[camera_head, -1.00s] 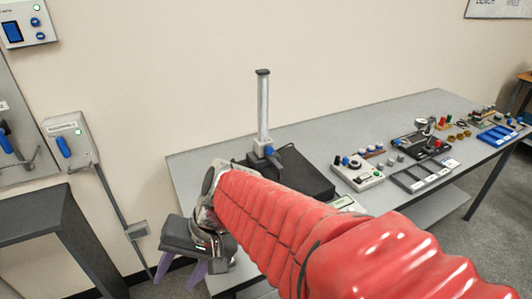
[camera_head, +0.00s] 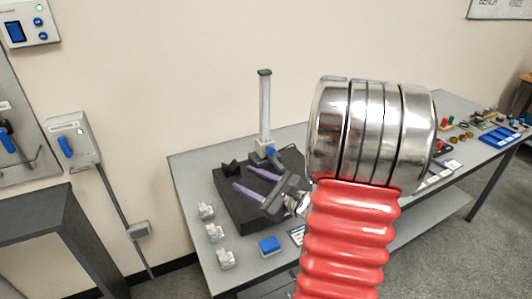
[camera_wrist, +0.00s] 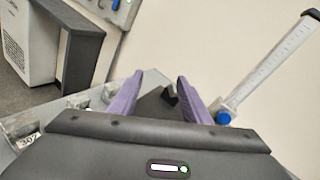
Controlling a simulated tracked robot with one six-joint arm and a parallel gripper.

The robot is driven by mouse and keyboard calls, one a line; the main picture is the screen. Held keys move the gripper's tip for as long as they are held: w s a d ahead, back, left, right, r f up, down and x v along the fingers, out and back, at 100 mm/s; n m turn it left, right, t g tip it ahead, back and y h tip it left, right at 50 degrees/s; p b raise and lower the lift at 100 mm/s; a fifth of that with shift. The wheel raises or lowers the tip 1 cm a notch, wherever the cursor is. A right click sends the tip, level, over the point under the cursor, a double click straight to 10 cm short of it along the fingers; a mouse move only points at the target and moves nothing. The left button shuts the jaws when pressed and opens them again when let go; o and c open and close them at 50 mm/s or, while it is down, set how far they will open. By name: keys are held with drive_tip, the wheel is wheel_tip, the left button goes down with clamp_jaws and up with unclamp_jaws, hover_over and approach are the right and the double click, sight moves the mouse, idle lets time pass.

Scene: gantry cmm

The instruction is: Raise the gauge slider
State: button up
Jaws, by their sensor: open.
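The height gauge stands at the back of a black plate (camera_head: 236,207) on the grey table, with an upright silver column (camera_head: 264,108). Its slider with a blue knob (camera_head: 270,151) sits low on the column. In the wrist view the column (camera_wrist: 270,70) leans at the right and the blue knob (camera_wrist: 223,117) is near its foot. My gripper (camera_head: 250,182) is open and empty above the black plate, its purple fingers pointing left and just in front of the slider. In the wrist view the slider is just right of the right finger.
A small black V-shaped block (camera_head: 231,166) is on the plate, left of the column. Other fixtures are at the right, partly hidden by my arm.

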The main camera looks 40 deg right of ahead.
sight(272, 152)
drive_tip(key=s+d+f+m+h, duration=0.1)
drive_tip(key=s+d+m+h, duration=0.1)
drive_tip(key=d, duration=0.2)
drive_tip(key=s+d+f+m+h, duration=0.1)
drive_tip(key=s+d+m+h, duration=0.1)
drive_tip(key=d, duration=0.3)
drive_tip(key=s+d+f+m+h, duration=0.1)
drive_tip(key=s+d+m+h, duration=0.1)
drive_tip(key=d+m+h, duration=0.1)
drive_tip(key=shift+d+f+h, duration=0.3)
drive_tip(key=shift+d, duration=0.55)
drive_tip(key=x, duration=1.3)
drive_tip(key=shift+w+r, duration=0.15)
drive_tip(key=shift+w, duration=0.3)
drive_tip(key=shift+c, duration=0.4)
clamp_jaws()
